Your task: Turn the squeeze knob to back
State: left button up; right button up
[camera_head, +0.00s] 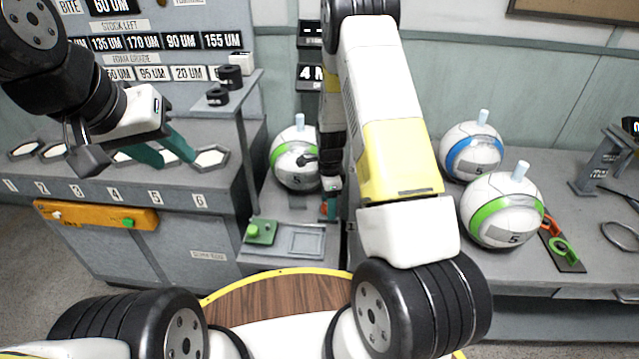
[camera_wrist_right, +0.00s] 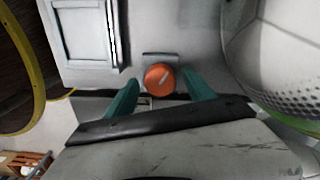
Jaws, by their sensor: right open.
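The squeeze knob is a round orange knob (camera_wrist_right: 159,77) with a pale pointer mark slanting to the upper right in the right wrist view. My right gripper (camera_wrist_right: 162,89) is open, its teal fingers on either side of the knob; I cannot tell whether they touch it. In the head view only a small orange patch of the knob (camera_head: 324,208) shows beside the right gripper (camera_head: 330,202), which my right arm largely hides. My left gripper (camera_head: 178,158) is open and empty above the left counter near the hexagonal trays.
A ball with a green band (camera_head: 292,165) stands behind the right gripper. A green button (camera_head: 261,232) and a recessed tray (camera_head: 305,239) lie left of the knob. More balls (camera_head: 473,150) (camera_head: 503,210) stand on the right bench. The numbered counter (camera_head: 120,185) is at left.

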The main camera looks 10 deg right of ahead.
grip_shut()
dwell(0.3)
jog(key=n, duration=0.5)
jog(key=shift+n, duration=0.4)
jog(key=n, duration=1.2)
jog(key=shift+n, duration=0.3)
jog(key=n, duration=0.5)
jog(key=shift+w, duration=0.1)
jog(key=shift+n, duration=0.3)
